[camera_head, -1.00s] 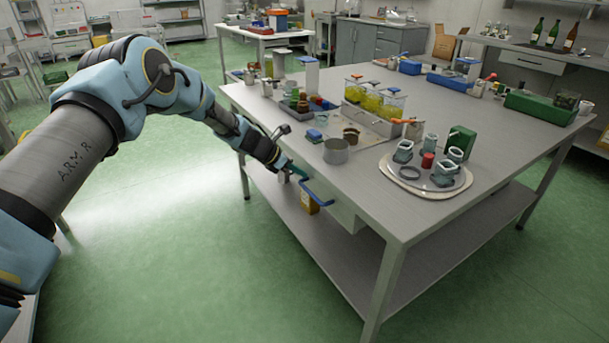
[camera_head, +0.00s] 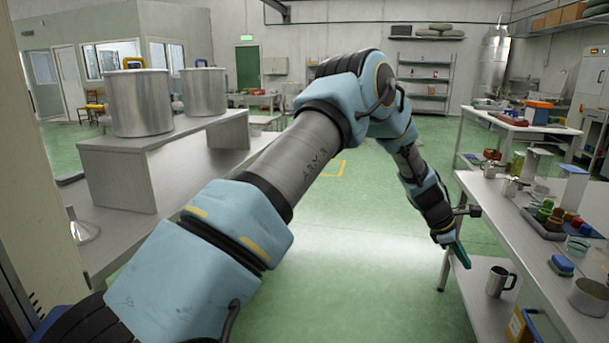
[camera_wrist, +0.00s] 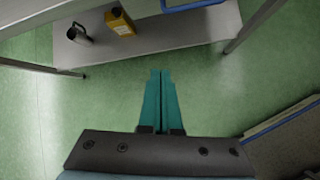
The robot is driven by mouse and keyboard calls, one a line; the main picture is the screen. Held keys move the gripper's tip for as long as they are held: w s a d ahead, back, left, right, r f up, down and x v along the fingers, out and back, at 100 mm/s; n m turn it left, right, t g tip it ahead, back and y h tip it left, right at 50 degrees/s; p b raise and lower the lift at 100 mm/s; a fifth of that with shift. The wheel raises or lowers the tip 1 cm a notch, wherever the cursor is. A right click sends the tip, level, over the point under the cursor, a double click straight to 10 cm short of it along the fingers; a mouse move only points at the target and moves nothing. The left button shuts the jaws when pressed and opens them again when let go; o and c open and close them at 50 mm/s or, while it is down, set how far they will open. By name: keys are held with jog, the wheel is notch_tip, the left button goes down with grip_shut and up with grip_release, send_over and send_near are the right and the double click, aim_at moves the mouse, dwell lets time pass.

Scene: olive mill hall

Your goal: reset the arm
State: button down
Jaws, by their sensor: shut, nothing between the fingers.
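My gripper (camera_head: 461,255) is at the end of my arm, in the right half of the head view, beside the left edge of the steel work table (camera_head: 478,188). In the wrist view its two teal fingers (camera_wrist: 161,72) lie together with nothing between them. The fingers point down over bare green floor, just short of the table's lower shelf (camera_wrist: 200,28). They touch nothing that I can see.
A metal mug (camera_head: 500,281) and a yellow container (camera_head: 522,328) stand on the lower shelf. At left, two steel pots (camera_head: 139,102) (camera_head: 203,90) stand on a raised bench (camera_head: 120,178). Green floor lies between.

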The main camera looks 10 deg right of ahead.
jog(key=w+a+r+m+t+y, duration=0.1)
jog(key=w+a+r+m, duration=0.15)
jog(key=a, duration=0.75)
jog(key=w+a+r+m+t+y, duration=0.1)
jog(key=w+a+r+m, duration=0.15)
jog(key=a, duration=0.75)
jog(key=w+a+r+m+t+y, duration=0.15)
jog(key=a+r, duration=0.25)
jog(key=a, duration=0.6)
jog(key=s+a+r+m+y, duration=0.1)
jog(key=s+a, duration=0.3)
jog(key=a, duration=0.5)
jog(key=s+a+r+m+y, duration=0.1)
jog(key=s+a, duration=0.3)
jog(key=a, duration=0.5)
jog(key=s+a+r+m+y, duration=0.1)
jog(key=s+a+m, duration=0.2)
jog(key=a, duration=0.6)
jog(key=shift+s+a+r, duration=0.2)
jog(key=shift+s+r, duration=0.2)
jog(key=shift+s, duration=0.05)
